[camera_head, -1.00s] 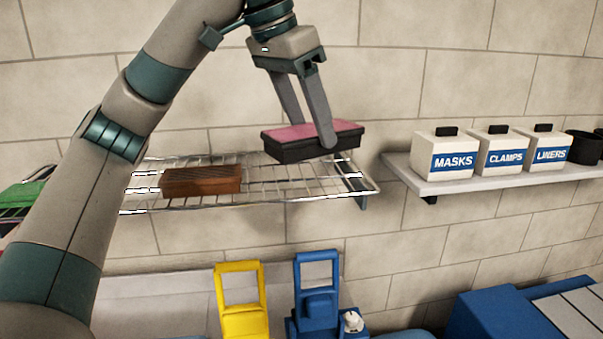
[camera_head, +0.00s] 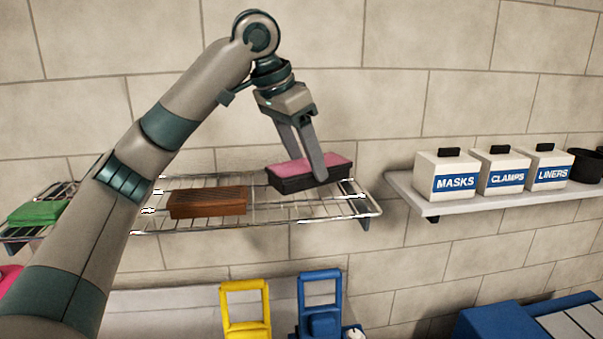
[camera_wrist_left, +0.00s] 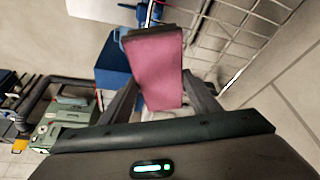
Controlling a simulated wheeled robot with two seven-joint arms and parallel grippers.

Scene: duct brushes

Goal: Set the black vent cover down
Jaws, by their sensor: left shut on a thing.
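My left gripper (camera_head: 308,168) is shut on the black vent cover (camera_head: 300,184), a dark block with a pink top. The cover is about level and is over the right end of the wire rack (camera_head: 262,212). I cannot tell whether it touches the wires. In the left wrist view the pink face of the cover (camera_wrist_left: 155,68) shows between the two fingers, with the rack's wires (camera_wrist_left: 228,35) beside it. My right gripper is not in view.
A brown slatted block (camera_head: 207,203) lies on the rack, left of the cover. A green block (camera_head: 38,212) is at the far left. A shelf (camera_head: 425,207) at right holds white boxes (camera_head: 446,176) and a dark cup. Yellow (camera_head: 245,310) and blue (camera_head: 320,305) things stand below.

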